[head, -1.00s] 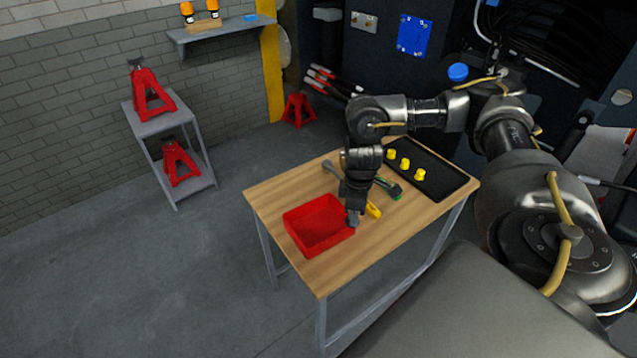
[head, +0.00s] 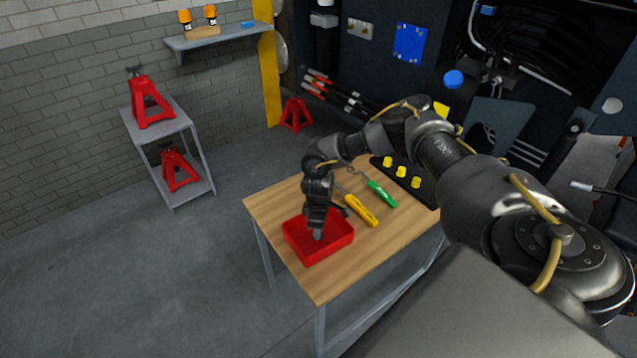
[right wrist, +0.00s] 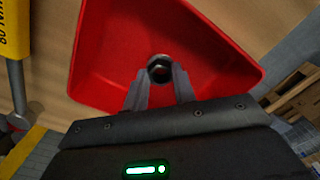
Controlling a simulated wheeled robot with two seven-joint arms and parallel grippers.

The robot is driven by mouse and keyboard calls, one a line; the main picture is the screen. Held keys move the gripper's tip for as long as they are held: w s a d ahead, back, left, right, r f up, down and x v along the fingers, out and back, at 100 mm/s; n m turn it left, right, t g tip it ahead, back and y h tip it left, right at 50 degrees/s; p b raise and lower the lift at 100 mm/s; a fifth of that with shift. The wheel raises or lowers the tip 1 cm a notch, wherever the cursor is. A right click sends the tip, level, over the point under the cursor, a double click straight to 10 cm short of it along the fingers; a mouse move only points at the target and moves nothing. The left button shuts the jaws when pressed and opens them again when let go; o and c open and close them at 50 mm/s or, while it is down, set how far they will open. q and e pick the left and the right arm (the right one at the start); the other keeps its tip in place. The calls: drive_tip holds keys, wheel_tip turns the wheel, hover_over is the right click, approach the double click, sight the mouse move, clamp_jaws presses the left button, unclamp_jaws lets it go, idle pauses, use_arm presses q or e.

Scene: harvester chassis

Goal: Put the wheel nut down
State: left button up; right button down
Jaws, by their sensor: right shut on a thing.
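My right gripper (head: 317,236) reaches down over the red tray (head: 335,248) on the wooden table. In the right wrist view its two fingers (right wrist: 160,85) are shut on the wheel nut (right wrist: 160,66), a small dark metal ring. The nut shows against the inside of the red tray (right wrist: 100,60). I cannot tell whether the nut touches the tray floor. In the head view the nut is hidden by the gripper. My left gripper is not in view.
A yellow-handled tool (head: 361,211) and a green-handled tool (head: 381,193) lie behind the tray. A black mat (head: 425,193) with several yellow caps is at the table's back right. The wooden table (head: 330,286) is bare in front of the tray.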

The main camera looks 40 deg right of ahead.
drive_tip(key=shift+f, duration=0.35)
drive_tip(key=shift+f, duration=0.1)
drive_tip(key=c, duration=1.1)
unclamp_jaws()
drive_tip(key=shift+c, duration=0.2)
wheel_tip(320, 180, up, 12)
drive_tip(key=b, duration=0.2)
